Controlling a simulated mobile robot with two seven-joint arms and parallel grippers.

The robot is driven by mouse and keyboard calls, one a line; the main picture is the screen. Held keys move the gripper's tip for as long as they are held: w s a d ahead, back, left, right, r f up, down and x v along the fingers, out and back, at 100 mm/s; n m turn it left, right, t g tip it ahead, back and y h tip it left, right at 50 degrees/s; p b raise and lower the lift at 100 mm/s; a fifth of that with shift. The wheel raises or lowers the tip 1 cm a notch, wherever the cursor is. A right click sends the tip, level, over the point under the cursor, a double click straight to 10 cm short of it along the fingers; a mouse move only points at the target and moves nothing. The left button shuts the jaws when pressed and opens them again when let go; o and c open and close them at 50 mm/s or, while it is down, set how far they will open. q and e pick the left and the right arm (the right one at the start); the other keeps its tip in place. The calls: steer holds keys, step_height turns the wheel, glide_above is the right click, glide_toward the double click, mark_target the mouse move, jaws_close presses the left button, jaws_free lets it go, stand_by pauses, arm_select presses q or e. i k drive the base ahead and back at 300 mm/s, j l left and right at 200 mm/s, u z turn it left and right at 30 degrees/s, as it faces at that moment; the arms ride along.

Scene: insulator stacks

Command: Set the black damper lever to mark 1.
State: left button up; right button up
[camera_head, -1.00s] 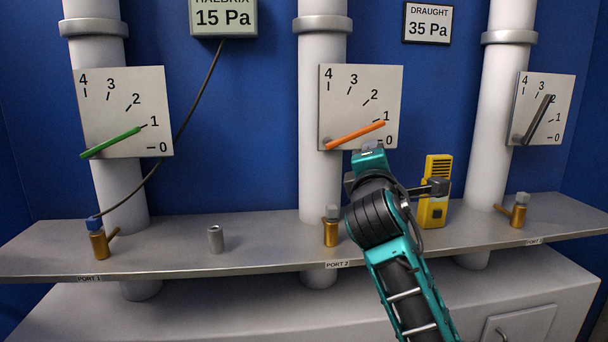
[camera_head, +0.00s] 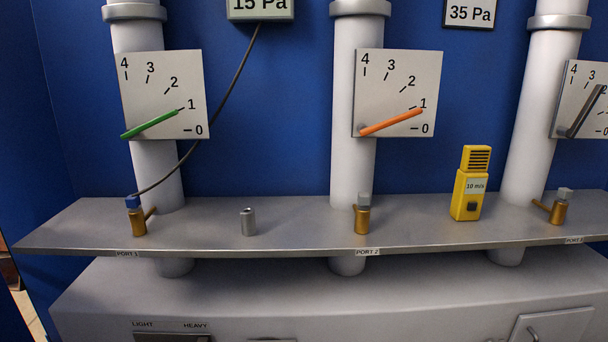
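The black damper lever (camera_head: 585,112) is on the right dial plate (camera_head: 567,122), at the right edge of the head view. It slants up to the right, its tip close to mark 2; the plate's right side is cut off by the frame edge. The orange lever (camera_head: 391,122) on the middle plate points near mark 1. The green lever (camera_head: 150,124) on the left plate also points near mark 1. Neither of my grippers is in view.
A grey shelf (camera_head: 300,236) runs below the dials. On it stand brass port valves (camera_head: 362,220), a small grey cylinder (camera_head: 248,222) and a yellow meter (camera_head: 470,185). A black hose (camera_head: 222,112) hangs from the left display (camera_head: 260,8) to the left valve.

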mark_target(571, 133)
steer(key=z, duration=1.35)
